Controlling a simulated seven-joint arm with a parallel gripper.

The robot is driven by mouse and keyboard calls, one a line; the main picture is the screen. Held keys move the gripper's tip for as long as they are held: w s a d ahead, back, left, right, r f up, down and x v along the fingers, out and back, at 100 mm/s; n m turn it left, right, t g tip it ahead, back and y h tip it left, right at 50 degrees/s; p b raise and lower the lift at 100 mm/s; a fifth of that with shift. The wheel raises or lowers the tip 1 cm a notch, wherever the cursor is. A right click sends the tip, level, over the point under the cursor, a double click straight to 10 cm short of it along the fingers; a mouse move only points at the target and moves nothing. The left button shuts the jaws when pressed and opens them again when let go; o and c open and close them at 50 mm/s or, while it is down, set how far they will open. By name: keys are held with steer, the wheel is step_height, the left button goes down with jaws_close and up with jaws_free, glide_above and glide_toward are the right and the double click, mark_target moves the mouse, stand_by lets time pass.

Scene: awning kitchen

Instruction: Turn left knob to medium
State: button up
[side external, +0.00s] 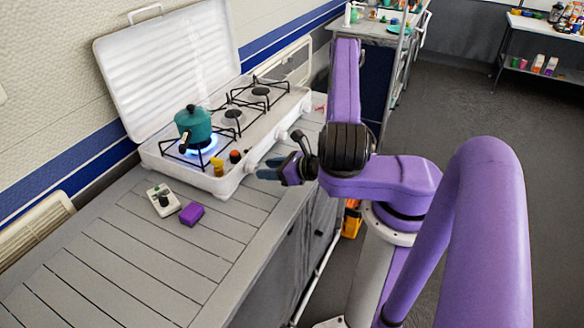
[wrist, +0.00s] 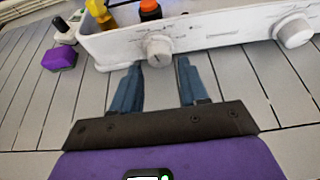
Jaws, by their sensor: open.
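The left knob (wrist: 158,50) is a white round dial with a dark pointer mark, on the front panel of the white stove (side external: 225,178). In the wrist view it lies just ahead of the fingertips, centred between them. In the side view the left knob (side external: 251,167) is a small white shape at the fingertips. My gripper (side external: 268,168) is open with two blue fingers, one either side of the knob's line; it also shows in the wrist view (wrist: 159,64). I cannot tell whether the fingers touch the knob. A second white knob (wrist: 293,31) is farther right.
A teal pot (side external: 193,124) stands over a blue flame (side external: 203,146) on the near burner. A yellow item (side external: 217,168) and a black-and-orange item (side external: 235,156) stand on the stove's front edge. A purple block (side external: 191,214) and a white-based gadget (side external: 163,199) sit on the slatted counter.

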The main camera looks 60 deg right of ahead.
steer(key=shift+v, duration=4.15)
